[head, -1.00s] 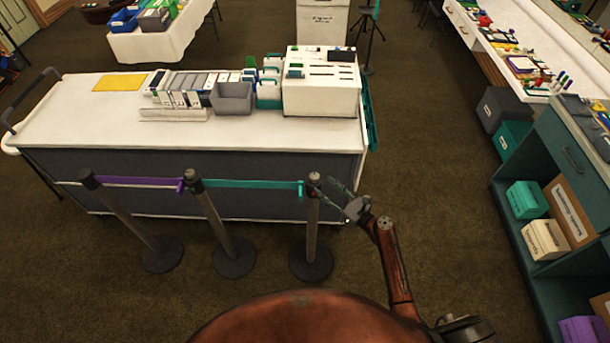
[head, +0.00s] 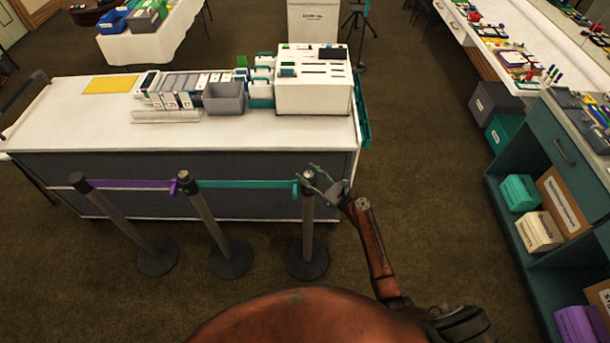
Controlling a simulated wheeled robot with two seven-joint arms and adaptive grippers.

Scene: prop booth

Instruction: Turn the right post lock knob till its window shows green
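The right post (head: 307,225) is a grey stanchion on a round dark base, with a dark top where the teal belt ends. Its lock knob and window are too small to make out, so I cannot tell the window's colour. My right gripper (head: 309,176) is at the top of this post, coming in from the right. Its thin fingers are spread, one towards the far side and one towards the near side of the post top. I cannot tell whether they touch it. My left gripper is out of view.
The middle post (head: 207,215) and left post (head: 120,220) stand to the left, joined by a purple belt (head: 130,184); a teal belt (head: 245,184) runs to the right post. A white-topped cart (head: 60,120) stands close behind. Open carpet lies right, before a teal shelf unit (head: 530,150).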

